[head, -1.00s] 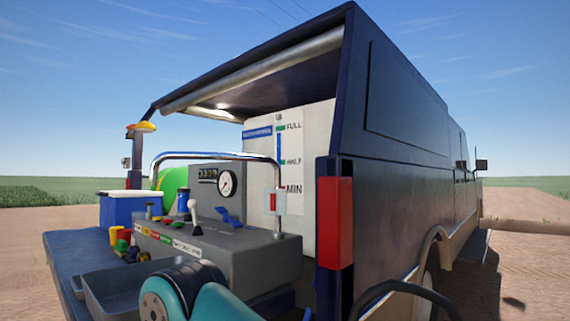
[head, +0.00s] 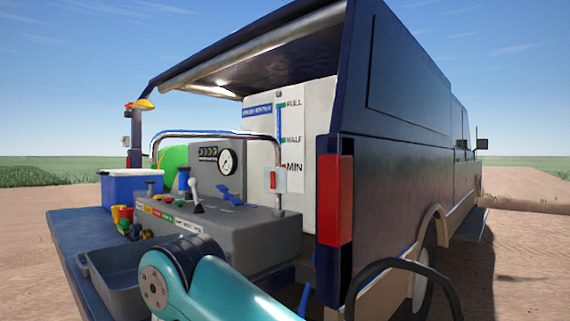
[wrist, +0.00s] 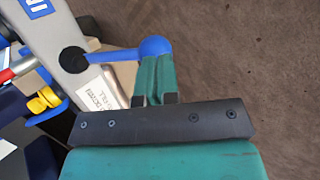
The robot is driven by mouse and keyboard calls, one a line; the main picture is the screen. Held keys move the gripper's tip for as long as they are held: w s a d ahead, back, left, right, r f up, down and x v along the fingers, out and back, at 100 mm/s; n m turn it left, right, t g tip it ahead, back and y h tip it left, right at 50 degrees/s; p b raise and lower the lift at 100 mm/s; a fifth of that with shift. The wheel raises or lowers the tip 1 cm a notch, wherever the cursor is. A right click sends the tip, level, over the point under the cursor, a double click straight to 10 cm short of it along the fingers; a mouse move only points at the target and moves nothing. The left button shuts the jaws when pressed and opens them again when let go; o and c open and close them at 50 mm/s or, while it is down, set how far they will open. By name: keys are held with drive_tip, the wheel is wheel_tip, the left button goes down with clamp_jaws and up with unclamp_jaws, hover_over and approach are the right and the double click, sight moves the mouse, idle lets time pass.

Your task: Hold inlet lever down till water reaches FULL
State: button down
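The blue inlet lever (wrist: 108,54) runs from a black pivot on the grey panel to a round blue knob (wrist: 155,46) in the wrist view. My gripper (wrist: 155,60) has its two green fingers side by side, with only a thin line between them. Their tips overlap the knob's near edge; whether they press on it cannot be told. The white water tank (head: 312,165) has a level gauge (head: 279,122) marked FULL, HALF and MIN. Blue shows in it from about HALF up to close under FULL. My gripper is hidden in the head view.
The grey control console (head: 250,235) carries a pressure gauge (head: 227,161), small levers and a metal rail. A blue and white cooler (head: 131,185) and a grey tray (head: 118,270) stand left. The dark van side (head: 400,120) is right. Bare ground lies beside the lever.

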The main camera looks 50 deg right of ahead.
drive_tip(key=a+p+v, duration=0.1)
drive_tip(key=p+v, duration=0.1)
drive_tip(key=v, duration=1.1)
drive_tip(key=shift+f, duration=0.3)
drive_tip(key=s+a+r+n+y, duration=0.1)
drive_tip(key=s+a+r+y, duration=0.1)
drive_tip(key=r, duration=0.3)
drive_tip(key=s+a+r+n+t+y, duration=0.1)
drive_tip(key=s+a+r+y, duration=0.1)
drive_tip(key=r, duration=0.3)
drive_tip(key=s+a+r+n+y, duration=0.1)
drive_tip(key=s+a+r+y, duration=0.1)
drive_tip(key=r+y, duration=0.15)
drive_tip(key=s+a+r+n+t+y, duration=0.1)
drive_tip(key=s+a+r+n+y, duration=0.35)
drive_tip(key=s+r, duration=0.75)
wheel_tip(320, 180, up, 14)
drive_tip(key=s+p, duration=0.1)
drive_tip(key=p, duration=1.4)
drive_tip(key=shift+s+a+r+p, duration=0.2)
drive_tip(key=shift+a+p, duration=0.1)
drive_tip(key=shift+a, duration=0.1)
